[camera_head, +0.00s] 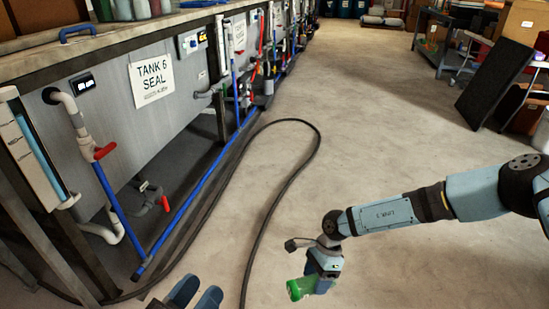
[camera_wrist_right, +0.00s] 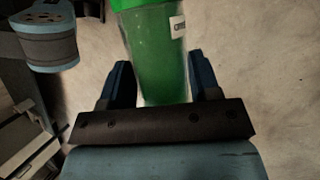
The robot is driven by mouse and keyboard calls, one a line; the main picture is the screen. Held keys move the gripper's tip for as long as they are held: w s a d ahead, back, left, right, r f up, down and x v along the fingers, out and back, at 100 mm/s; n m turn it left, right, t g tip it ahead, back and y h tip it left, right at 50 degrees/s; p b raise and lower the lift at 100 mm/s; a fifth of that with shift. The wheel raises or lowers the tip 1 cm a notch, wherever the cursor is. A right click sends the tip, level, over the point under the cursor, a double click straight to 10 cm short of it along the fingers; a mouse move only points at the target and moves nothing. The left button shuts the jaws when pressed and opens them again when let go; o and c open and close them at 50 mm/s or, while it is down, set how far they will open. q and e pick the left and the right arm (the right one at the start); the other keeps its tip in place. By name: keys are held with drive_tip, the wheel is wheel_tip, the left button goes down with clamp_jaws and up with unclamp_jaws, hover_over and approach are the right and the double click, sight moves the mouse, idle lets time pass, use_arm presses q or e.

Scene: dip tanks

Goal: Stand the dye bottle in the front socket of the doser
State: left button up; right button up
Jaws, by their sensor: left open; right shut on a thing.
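The dye bottle is green; in the head view (camera_head: 298,290) it lies tilted in my right gripper (camera_head: 318,283), above the floor. In the right wrist view the bottle (camera_wrist_right: 158,62) is between the two dark blue fingers of my right gripper (camera_wrist_right: 165,88), with a bright green end at the top edge and a small white label. The right gripper is shut on it. My left gripper (camera_head: 195,298) shows only in part at the bottom edge of the head view, open and empty. I cannot make out the doser or its front socket in either view.
A row of grey tanks runs along the left, with a sign (camera_head: 152,80) reading "TANK 6 SEAL", blue pipes (camera_head: 195,185) and red-handled valves. A black hose (camera_head: 262,215) loops over the floor. A dark panel (camera_head: 494,82) and a cart (camera_head: 443,50) stand right.

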drive_tip(key=d+r+n+h, duration=0.1)
drive_tip(key=r+n, duration=0.2)
drive_tip(key=d+r+n+h, duration=0.1)
drive_tip(key=d+r+n, duration=0.1)
drive_tip(key=d+r+n+g+h, duration=0.1)
drive_tip(key=d+r+n, duration=0.1)
drive_tip(key=r+n, duration=0.1)
drive_tip(key=shift+w+r+n+h, duration=0.3)
drive_tip(key=shift+h, duration=0.1)
drive_tip(key=w+d+r+n+h, duration=0.3)
drive_tip(key=d+r+n, duration=0.3)
drive_tip(key=d+r, duration=0.55)
use_arm(q)
drive_tip(key=s+a+r+g+y+p, duration=0.4)
drive_tip(key=a+r+g+y+p, duration=0.2)
drive_tip(key=p, duration=3.2)
drive_tip(key=shift+a+r, duration=0.45)
drive_tip(key=shift+a, duration=0.6)
use_arm(e)
drive_tip(key=s+a+r, duration=0.1)
drive_tip(key=s+r, duration=0.2)
drive_tip(key=r, duration=0.8)
drive_tip(key=s+a+r, duration=0.1)
drive_tip(key=s+r, duration=0.2)
drive_tip(key=r, duration=0.9)
drive_tip(key=s+a+r+n+t, duration=0.1)
drive_tip(key=s+r, duration=0.3)
drive_tip(key=r, duration=0.7)
drive_tip(key=shift+a+r, duration=0.25)
drive_tip(key=shift+r, duration=0.15)
